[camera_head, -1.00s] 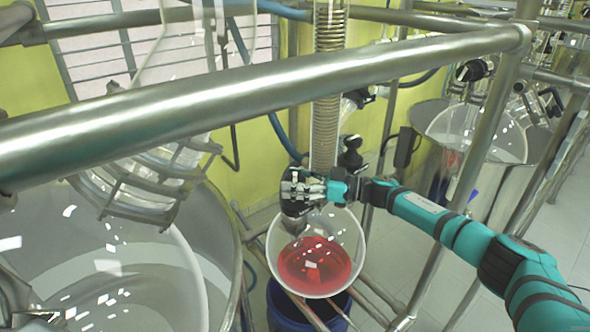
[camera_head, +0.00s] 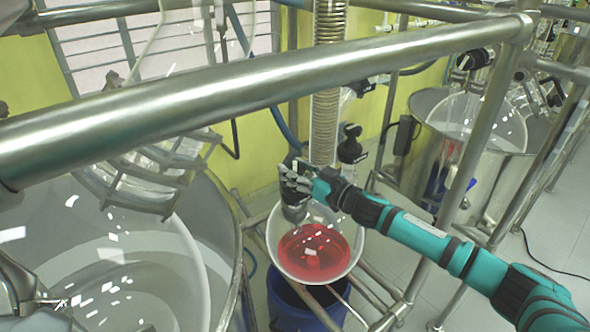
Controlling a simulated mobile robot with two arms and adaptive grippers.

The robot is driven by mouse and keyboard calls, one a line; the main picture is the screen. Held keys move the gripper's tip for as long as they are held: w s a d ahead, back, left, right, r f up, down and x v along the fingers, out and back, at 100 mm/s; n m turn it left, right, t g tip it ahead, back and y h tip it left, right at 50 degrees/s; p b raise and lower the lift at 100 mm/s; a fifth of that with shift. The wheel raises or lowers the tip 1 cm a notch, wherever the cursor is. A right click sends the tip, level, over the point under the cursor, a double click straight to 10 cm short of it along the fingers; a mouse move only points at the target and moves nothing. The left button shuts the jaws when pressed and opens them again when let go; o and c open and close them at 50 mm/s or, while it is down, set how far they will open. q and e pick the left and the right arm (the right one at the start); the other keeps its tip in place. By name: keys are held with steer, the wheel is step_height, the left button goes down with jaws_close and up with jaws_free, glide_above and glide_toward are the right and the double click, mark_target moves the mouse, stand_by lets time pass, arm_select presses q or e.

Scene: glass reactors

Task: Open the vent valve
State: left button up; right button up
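A valve with black knobs (camera_head: 350,146) sits beside the ribbed glass column, just above and right of my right gripper; I cannot tell whether it is the vent valve or how it is set. My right gripper (camera_head: 295,207) hangs over the rear left rim of the glass vessel with red liquid (camera_head: 315,250). Its fingers point down and look apart from the black knobs. Its fingertips are small and dark, so open or shut is unclear. A dark and grey part at the lower left edge seems to be my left gripper (camera_head: 52,302); its fingers are not clear.
A thick steel rail (camera_head: 250,88) crosses the view in front of the vessels. A large glass vessel (camera_head: 110,255) fills the lower left. Another reactor (camera_head: 475,125) stands at the right behind steel posts. A blue drum (camera_head: 300,308) is under the red vessel.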

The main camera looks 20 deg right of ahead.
steer(key=c, duration=0.4)
steer(key=shift+w+d+r+n+g+y, duration=0.1)
steer(key=shift+w+n+g+y, duration=0.05)
steer(key=shift+n+g+y, duration=0.8)
steer(key=n+g+y, duration=0.2)
steer(key=shift+y, duration=0.35)
steer(key=n+g+y+b, duration=0.1)
steer(key=g+b, duration=0.1)
steer(key=n+g+y+b, duration=0.1)
steer(key=n+g+b, duration=0.1)
steer(key=b, duration=0.1)
steer(key=shift+f+n+g+y+b, duration=0.25)
steer(key=shift+f+g+y+b, duration=0.05)
steer(key=shift+f+g+y, duration=0.1)
steer(key=shift+r+n+g+y+b, duration=0.3)
steer(key=shift+n+g+b, duration=0.2)
steer(key=shift+g+b, duration=0.4)
steer(key=o, duration=1)
